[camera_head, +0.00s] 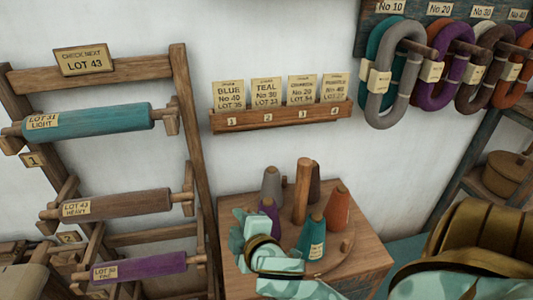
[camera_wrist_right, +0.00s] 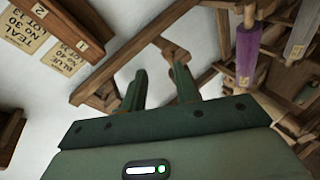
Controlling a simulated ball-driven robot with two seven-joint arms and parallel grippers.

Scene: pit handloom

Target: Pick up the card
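Several cream cards stand in a numbered wooden wall rack (camera_head: 280,119): the blue card (camera_head: 229,96), the teal card (camera_head: 266,93) and two to their right. Another card, marked "CHECK NEXT LOT 43" (camera_head: 84,60), sits on the top bar of the left frame. The frames do not tell which card is meant. My right gripper (camera_head: 238,232) is below the card rack, in front of the cone stand, apart from every card. In the right wrist view its two fingers (camera_wrist_right: 158,80) are spread with nothing between them; the teal card (camera_wrist_right: 20,31) shows upper left. My left gripper is out of view.
A wooden frame (camera_head: 188,130) with teal, brown and purple rollers stands left. Several yarn cones surround a post (camera_head: 302,190) on a wooden stand (camera_head: 355,270). Yarn hanks (camera_head: 397,72) hang upper right. The wall between rack and cones is clear.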

